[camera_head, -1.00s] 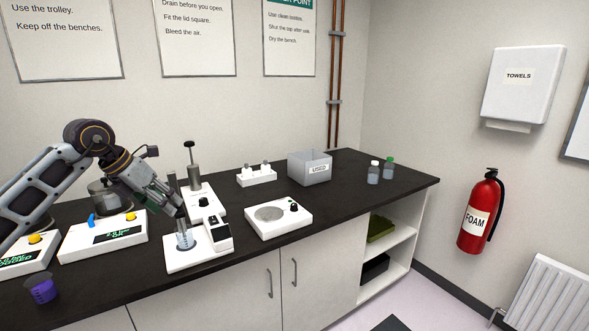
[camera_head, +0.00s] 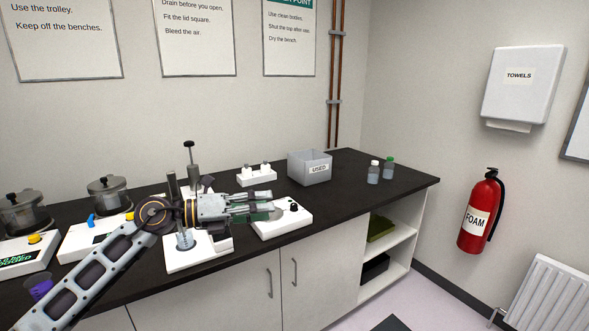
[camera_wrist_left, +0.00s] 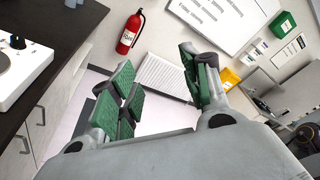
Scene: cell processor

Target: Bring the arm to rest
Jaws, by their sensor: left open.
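My left gripper (camera_head: 272,206) is stretched out to the right over the bench in the head view, in front of the white plate device with a round grey disc. In the left wrist view its green-padded fingers (camera_wrist_left: 160,92) are spread apart with nothing between them. My left arm rises from the lower left and hides part of the white stand device (camera_head: 198,262). A clear beaker (camera_head: 185,240) stands on that device's base, below my wrist. My right gripper is not in view.
The grey USED box (camera_head: 309,168), a white rack (camera_head: 257,179) and two small bottles (camera_head: 373,173) stand further back on the dark bench. A purple cup (camera_head: 38,287) is partly behind my arm. A fire extinguisher (camera_head: 480,212) hangs on the wall.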

